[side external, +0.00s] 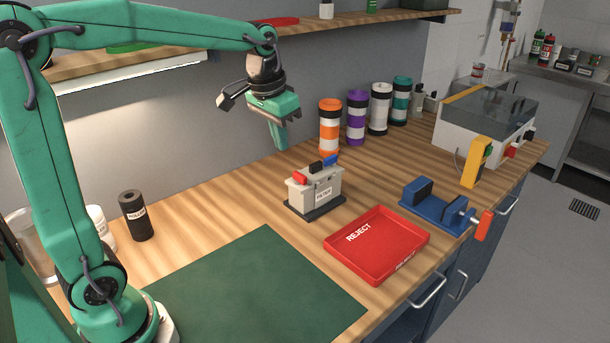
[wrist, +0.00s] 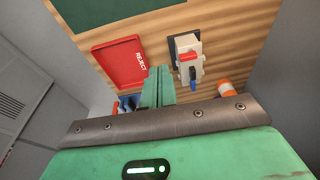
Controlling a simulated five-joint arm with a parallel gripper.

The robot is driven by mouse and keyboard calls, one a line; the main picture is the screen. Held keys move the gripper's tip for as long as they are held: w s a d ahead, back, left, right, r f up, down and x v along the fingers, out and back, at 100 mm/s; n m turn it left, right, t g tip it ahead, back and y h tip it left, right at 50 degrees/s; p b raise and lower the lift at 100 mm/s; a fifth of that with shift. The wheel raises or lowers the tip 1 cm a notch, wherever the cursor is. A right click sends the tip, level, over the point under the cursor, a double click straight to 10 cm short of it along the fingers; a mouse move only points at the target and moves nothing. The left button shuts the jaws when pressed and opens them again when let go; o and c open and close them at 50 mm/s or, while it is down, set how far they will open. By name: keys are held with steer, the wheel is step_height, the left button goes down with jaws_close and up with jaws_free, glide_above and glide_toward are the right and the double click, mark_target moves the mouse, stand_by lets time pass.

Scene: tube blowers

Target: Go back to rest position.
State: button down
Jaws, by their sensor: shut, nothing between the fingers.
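My gripper (side external: 283,136) hangs in the air above the wooden bench, pointing down. Its fingers are shut together with nothing between them. It is behind and above the filter block, to the left of the orange-banded tube. In the wrist view the closed green fingers (wrist: 158,86) show in the middle, with bench, tray and block beyond them.
A grey filter block (side external: 315,190) with coloured tops stands on the bench. A red reject tray (side external: 377,245), a blue vise (side external: 437,205) and a green mat (side external: 255,290) lie nearer. Banded tubes (side external: 330,128) stand behind. A black roller (side external: 136,215) stands left. A shelf (side external: 350,22) runs above.

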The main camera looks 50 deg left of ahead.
steer(key=s+d+f+t, duration=0.1)
steer(key=s+d, duration=0.1)
steer(key=s, duration=0.6)
steer(key=s+d+f+t, duration=0.1)
steer(key=s+d+t, duration=0.1)
steer(key=s, duration=0.7)
steer(key=shift+s+f, duration=0.2)
steer(key=shift+s, duration=0.05)
